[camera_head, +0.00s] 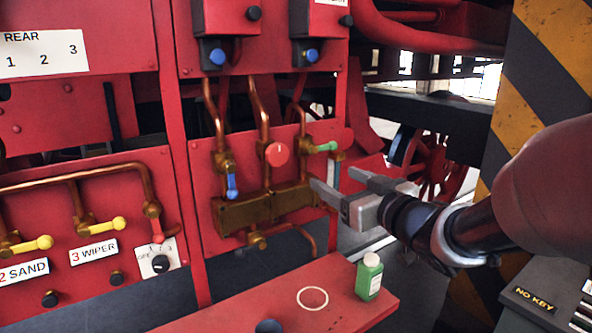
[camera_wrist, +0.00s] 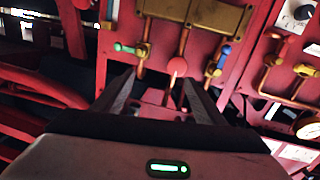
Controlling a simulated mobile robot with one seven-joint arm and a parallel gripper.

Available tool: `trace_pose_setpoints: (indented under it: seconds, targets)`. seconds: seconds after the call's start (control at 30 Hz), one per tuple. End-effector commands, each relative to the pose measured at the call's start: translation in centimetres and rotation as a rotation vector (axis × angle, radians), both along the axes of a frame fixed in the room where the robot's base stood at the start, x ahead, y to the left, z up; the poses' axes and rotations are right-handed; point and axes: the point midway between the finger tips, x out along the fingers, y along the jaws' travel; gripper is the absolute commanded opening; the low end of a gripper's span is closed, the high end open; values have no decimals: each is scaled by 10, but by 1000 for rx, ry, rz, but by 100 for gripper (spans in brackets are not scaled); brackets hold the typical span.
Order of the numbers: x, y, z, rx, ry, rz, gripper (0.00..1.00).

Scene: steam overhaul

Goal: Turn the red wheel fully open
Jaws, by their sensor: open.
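The red wheel (camera_head: 277,154) is a small round knob with a white mark at its top. It sits on the red panel, on the middle copper pipe above a brass block (camera_head: 262,208). It also shows in the wrist view (camera_wrist: 178,67), just beyond the tip of the right finger. My gripper (camera_head: 331,181) is open and empty, to the right of and below the wheel in the head view, apart from it. In the wrist view its two fingers (camera_wrist: 158,80) point toward the panel.
A blue-handled valve (camera_head: 231,184) is left of the wheel and a green-handled valve (camera_head: 326,147) right of it. A green bottle (camera_head: 369,277) stands on the red shelf (camera_head: 335,318) below. A striped pillar (camera_head: 540,75) rises at the right.

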Motion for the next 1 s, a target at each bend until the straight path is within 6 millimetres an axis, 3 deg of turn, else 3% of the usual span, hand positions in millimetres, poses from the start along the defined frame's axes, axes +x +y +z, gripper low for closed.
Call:
trace_pose_setpoints:
  seconds: [0.13, 0.27, 1.0]
  targets:
    - [-9, 14, 1, 91, -10, 94, 65]
    - [-4, 22, 3, 106, -10, 111, 65]
    - [117, 103, 3, 105, -10, 109, 65]
